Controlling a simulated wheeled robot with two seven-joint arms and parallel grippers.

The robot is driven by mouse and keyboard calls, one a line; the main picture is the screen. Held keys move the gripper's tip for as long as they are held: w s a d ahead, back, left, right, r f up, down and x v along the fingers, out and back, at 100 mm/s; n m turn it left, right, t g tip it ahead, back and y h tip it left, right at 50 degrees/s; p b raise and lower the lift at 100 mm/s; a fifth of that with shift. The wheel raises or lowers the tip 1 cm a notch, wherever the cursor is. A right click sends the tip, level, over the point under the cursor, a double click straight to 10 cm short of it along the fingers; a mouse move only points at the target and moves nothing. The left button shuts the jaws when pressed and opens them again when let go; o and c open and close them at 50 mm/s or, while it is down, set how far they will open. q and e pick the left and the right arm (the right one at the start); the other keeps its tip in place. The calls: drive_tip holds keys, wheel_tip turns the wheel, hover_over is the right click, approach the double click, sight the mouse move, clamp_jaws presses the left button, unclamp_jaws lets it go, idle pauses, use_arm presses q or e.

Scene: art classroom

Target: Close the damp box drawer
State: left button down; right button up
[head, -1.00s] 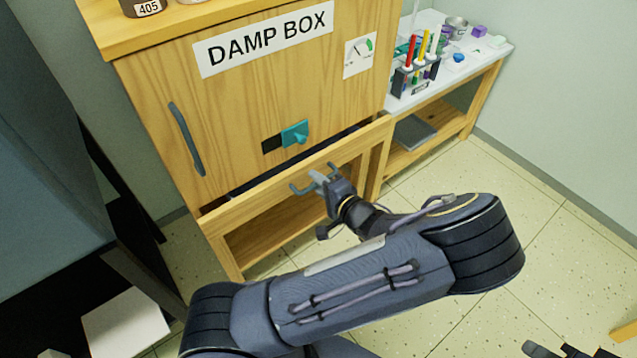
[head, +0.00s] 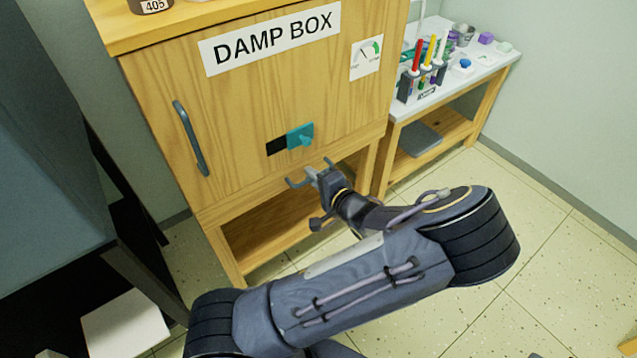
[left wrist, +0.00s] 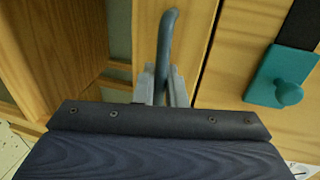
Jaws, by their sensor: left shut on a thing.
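The damp box (head: 262,105) is a wooden cabinet with a labelled door. Its drawer front (head: 246,200) is the strip below the door and looks flush with the cabinet in the head view. My left gripper (head: 317,176) is shut on the grey drawer handle (head: 296,183). The left wrist view shows the handle (left wrist: 166,45) between the fingers (left wrist: 161,87), beside the drawer front (left wrist: 192,40). The drawer's inside is hidden.
A teal latch knob (head: 301,137) sits on the door just above the drawer; it also shows in the left wrist view (left wrist: 285,80). A side table (head: 450,95) with a tool rack (head: 422,80) stands to the right.

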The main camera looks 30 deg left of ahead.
use_arm(q)
drive_tip(key=shift+w+a+r, duration=0.1)
drive_tip(key=shift+a, duration=0.05)
drive_tip(key=c, duration=1.6)
unclamp_jaws()
drive_tip(key=shift+c, duration=0.2)
drive_tip(key=p+v, duration=0.1)
drive_tip(key=v, duration=0.6)
drive_tip(key=shift+d+p, duration=0.35)
drive_tip(key=shift+d, duration=0.05)
